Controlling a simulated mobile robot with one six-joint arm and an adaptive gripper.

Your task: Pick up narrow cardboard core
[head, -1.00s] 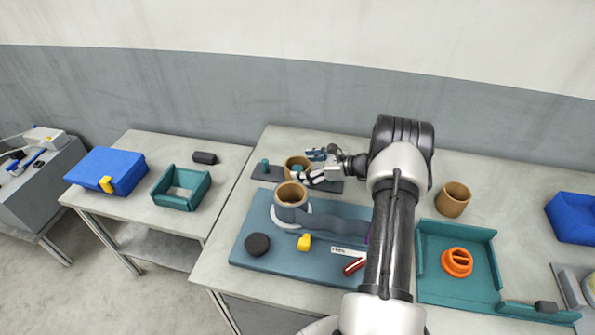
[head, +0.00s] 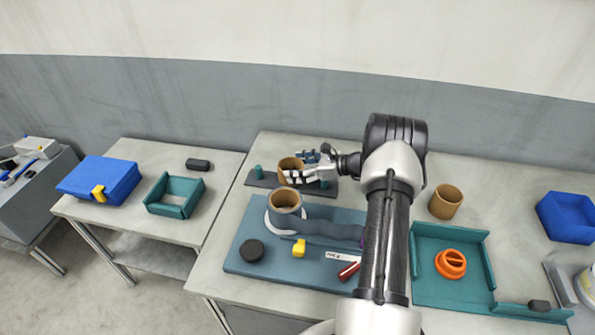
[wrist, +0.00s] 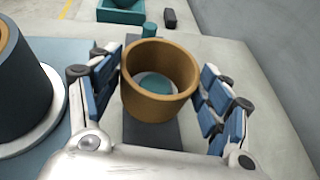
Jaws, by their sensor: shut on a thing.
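The narrow cardboard core (head: 289,164), a short brown open tube, is over the dark strip (head: 262,182) at the back of the middle table. My gripper (head: 303,172) reaches it from the right and is shut on it. In the wrist view the core (wrist: 157,108) sits upright between the blue-padded fingers (wrist: 162,92), one on each side. A round teal piece (wrist: 155,86) shows through its opening. I cannot tell whether the core's bottom touches the strip.
A core with grey film (head: 285,198) stands on the blue mat (head: 238,240), left and in front of my gripper. A teal peg (head: 258,171) rises from the strip's left end. Another brown core (head: 445,202) and a teal tray (head: 425,285) are to the right.

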